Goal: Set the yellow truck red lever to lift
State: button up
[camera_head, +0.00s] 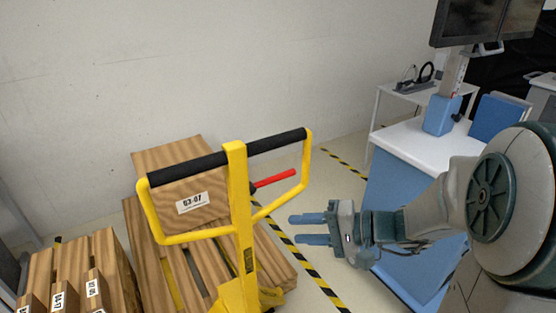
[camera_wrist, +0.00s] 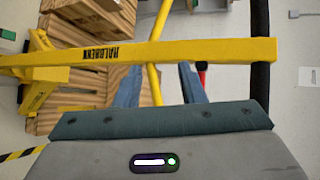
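The yellow truck (camera_head: 236,215) stands mid-frame with its looped handle and black grip bar (camera_head: 215,158) upright. Its red lever (camera_head: 275,179) sticks out to the right from the mast, inside the right loop, tilted up toward its tip. My gripper (camera_head: 296,229) is to the right of the mast, below the lever and apart from it in the picture. Its two blue fingers are spread with nothing between them. In the wrist view the yellow mast (camera_wrist: 200,51) crosses just beyond the fingers, and a red bit of the lever (camera_wrist: 202,66) shows beside the right finger.
A wooden pallet with a box (camera_head: 185,155) lies behind the truck, and more wooden crates (camera_head: 75,265) stand at lower left. A blue and white cart (camera_head: 400,190) with a monitor is at right. Striped floor tape (camera_head: 315,275) runs between them.

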aim_at(285, 178)
jog(key=w+d+r+m+t+p, duration=0.1)
jog(key=w+d+r+m+t, duration=0.2)
jog(key=w+d+t, duration=0.4)
jog(key=shift+g+y, duration=0.4)
jog(key=p+x, duration=0.1)
jog(key=x, duration=0.4)
jog(key=p+x, duration=0.1)
jog(key=x, duration=0.4)
jog(key=p+x, duration=0.2)
jog(key=x, duration=0.4)
jog(key=shift+s+a, duration=0.2)
jog(key=shift+s, duration=0.05)
jog(key=shift+f, duration=0.1)
grip_shut()
